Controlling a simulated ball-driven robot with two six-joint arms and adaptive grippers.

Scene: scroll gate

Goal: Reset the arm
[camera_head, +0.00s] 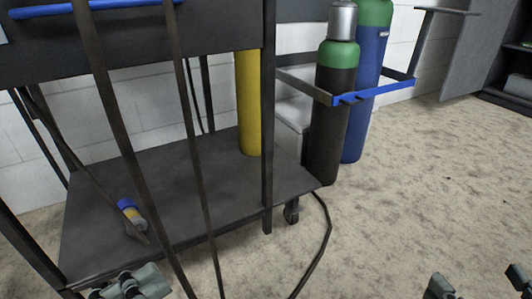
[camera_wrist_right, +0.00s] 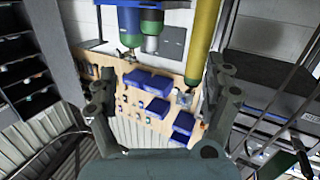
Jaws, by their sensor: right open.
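My right gripper (camera_head: 479,283) shows at the bottom right of the head view as two separate grey-green fingertips over the floor. In the right wrist view, its fingers (camera_wrist_right: 160,95) stand wide apart with nothing between them. Part of my left gripper (camera_head: 132,284) shows at the bottom left of the head view, near the cart's front edge. It is cut off by the frame, and I cannot tell how its fingers stand.
A dark cart (camera_head: 180,185) fills the left, with a yellow cylinder (camera_head: 249,105) on its shelf. Black (camera_head: 331,125) and blue (camera_head: 366,90) gas cylinders stand behind a blue-fronted rail (camera_head: 372,93). A cable (camera_head: 325,240) lies on the floor. The carpet (camera_head: 420,190) at right is clear.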

